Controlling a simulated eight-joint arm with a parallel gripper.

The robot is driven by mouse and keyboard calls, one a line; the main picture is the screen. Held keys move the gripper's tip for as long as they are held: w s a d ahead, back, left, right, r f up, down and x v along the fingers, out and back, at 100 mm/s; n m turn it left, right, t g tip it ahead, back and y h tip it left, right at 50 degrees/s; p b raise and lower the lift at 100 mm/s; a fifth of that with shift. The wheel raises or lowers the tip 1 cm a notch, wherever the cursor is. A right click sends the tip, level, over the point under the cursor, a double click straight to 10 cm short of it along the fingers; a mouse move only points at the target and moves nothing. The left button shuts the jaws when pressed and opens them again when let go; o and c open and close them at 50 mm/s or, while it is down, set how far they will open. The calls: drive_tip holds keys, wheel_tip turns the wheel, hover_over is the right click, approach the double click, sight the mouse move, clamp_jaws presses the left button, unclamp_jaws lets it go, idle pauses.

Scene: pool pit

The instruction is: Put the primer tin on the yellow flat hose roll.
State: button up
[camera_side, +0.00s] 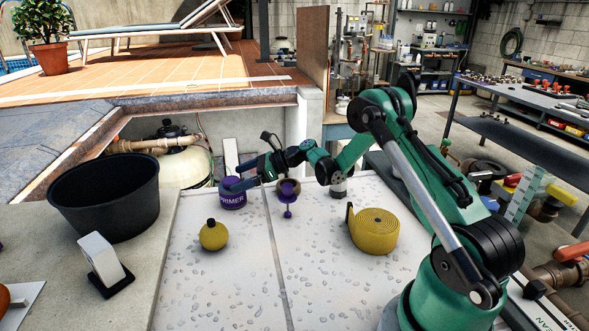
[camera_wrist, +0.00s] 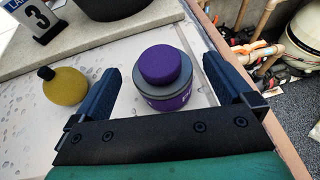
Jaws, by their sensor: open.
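The purple primer tin (camera_side: 233,196) stands upright on the pale slab, toward its far left edge. In the wrist view the tin (camera_wrist: 165,84) shows its purple cap and grey shoulder from above. My gripper (camera_side: 243,184) is open, low at the tin. In the wrist view its dark blue fingers (camera_wrist: 162,88) stand on either side of the tin, with a gap showing on both sides. The yellow flat hose roll (camera_side: 375,232) lies coiled on the slab to the right, its top bare.
A round yellow bottle (camera_side: 213,236) stands left of the middle. A black bucket (camera_side: 105,195) and white number block (camera_side: 101,257) are on the left ledge. The slab's front middle is clear.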

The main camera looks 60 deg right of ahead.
sight(232, 180)
drive_tip(key=x, duration=0.5)
drive_tip(key=shift+c, duration=0.2)
drive_tip(key=c, duration=1.4)
drive_tip(key=shift+r, duration=0.1)
drive_tip(key=shift+r, duration=0.1)
wheel_tip(232, 180, up, 20)
drive_tip(key=s+a+r+m+h, duration=0.1)
drive_tip(key=s+a, duration=0.2)
drive_tip(key=s+a+r+m+t+h, duration=0.1)
drive_tip(key=s+a, duration=0.3)
drive_tip(key=s+a+r+m+t+h, duration=0.1)
drive_tip(key=s+a+r+h, duration=0.1)
drive_tip(key=s+a, duration=0.1)
drive_tip(key=shift+s+a+m, duration=0.35)
drive_tip(key=shift+s+m, duration=0.05)
drive_tip(key=shift+s, duration=0.35)
